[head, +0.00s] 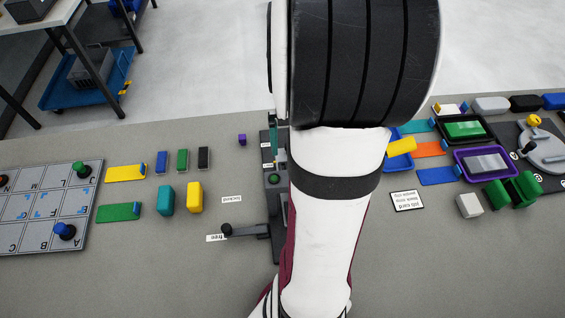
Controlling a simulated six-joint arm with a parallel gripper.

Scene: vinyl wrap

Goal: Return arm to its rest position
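My arm fills the middle of the head view. A white link with a black band rises from the bottom edge to a large black ribbed part at the top. My gripper is not visible, so its fingers and anything in them cannot be seen. The arm hides much of the table's middle, including part of a dark fixture (273,181) with a black-knobbed lever reaching left.
The grey table (150,275) holds a lettered grid board (42,207) and coloured blocks (165,199) at left. Trays (500,148), a white cube (469,205) and green holders (524,188) stand at right. A blue cart (85,85) is beyond the table. The front left is clear.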

